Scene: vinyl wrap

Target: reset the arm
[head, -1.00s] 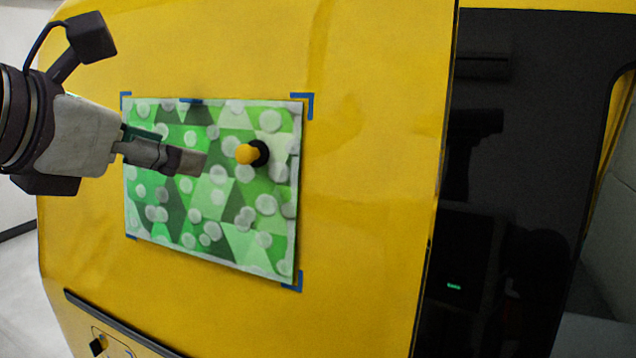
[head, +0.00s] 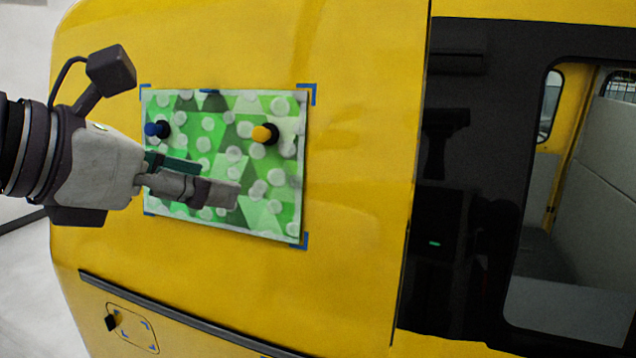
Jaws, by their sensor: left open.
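My left gripper (head: 205,182) comes in from the left, in front of the lower middle of a green patterned vinyl sheet (head: 218,130). Its fingers are open and hold nothing that I can see. The sheet lies on the yellow vehicle panel, with blue corner marks around it. A yellow-tipped black knob (head: 263,133) sits on the sheet's right side. A blue-tipped black knob (head: 155,129) sits near its left edge. The fingers hide part of the lower left of the sheet. My right gripper is out of view.
The yellow vehicle panel (head: 360,160) fills the middle, with bare room right of the sheet. A dark window (head: 470,110) and an opening into the vehicle are at right. A dark trim strip (head: 180,312) and a small flap (head: 135,328) are below.

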